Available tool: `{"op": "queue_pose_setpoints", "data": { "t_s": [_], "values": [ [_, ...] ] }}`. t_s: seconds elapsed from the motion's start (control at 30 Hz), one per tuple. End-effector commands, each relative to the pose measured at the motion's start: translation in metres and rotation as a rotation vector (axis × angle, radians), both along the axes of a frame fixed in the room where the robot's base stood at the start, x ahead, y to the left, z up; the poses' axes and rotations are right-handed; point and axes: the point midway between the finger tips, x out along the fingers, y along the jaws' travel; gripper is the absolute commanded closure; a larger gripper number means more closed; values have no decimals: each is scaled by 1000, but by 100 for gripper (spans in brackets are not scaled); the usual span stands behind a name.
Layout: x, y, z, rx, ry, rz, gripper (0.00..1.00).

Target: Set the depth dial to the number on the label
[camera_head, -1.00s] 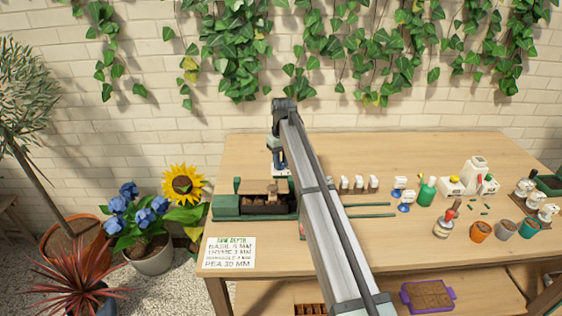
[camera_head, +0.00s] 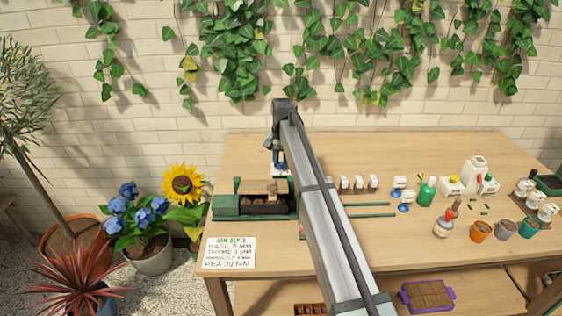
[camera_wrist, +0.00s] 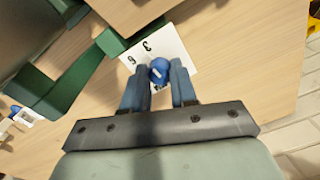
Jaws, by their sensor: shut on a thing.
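The depth dial is a white plate (camera_wrist: 172,45) with a blue knob (camera_wrist: 158,69) in the wrist view. The numbers 6 and 3 show on the plate; the rest of its face is hidden by the knob and my fingers. My gripper (camera_wrist: 158,88) is shut on the knob, one blue finger on each side. A small white mark shows on the knob, but I cannot tell which number it points to. In the head view my gripper (camera_head: 280,163) is at the plate behind the green sower. The depth sheet (camera_head: 229,252) lists basil, thyme, marigold and pea depths in small print.
The green sower (camera_head: 228,206) with a soil tray stands just in front of the dial. White-labelled packets (camera_head: 358,183), bottles and pots stand to the right on the wooden table (camera_head: 420,150). Bare tabletop lies behind them.

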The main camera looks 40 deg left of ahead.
Motion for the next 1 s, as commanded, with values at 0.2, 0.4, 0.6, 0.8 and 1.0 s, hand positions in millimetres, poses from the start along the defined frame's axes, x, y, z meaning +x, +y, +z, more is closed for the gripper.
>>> {"op": "queue_pose_setpoints", "data": {
  "t_s": [0.2,0.4,0.6,0.8,1.0],
  "values": [
    [0,0,0,0,0,-83,100],
    [0,0,0,0,-1,-116,100],
    [0,0,0,0,0,-122,100],
    [0,0,0,1,0,-121,100],
    [0,0,0,0,0,-120,56]
  ]
}}
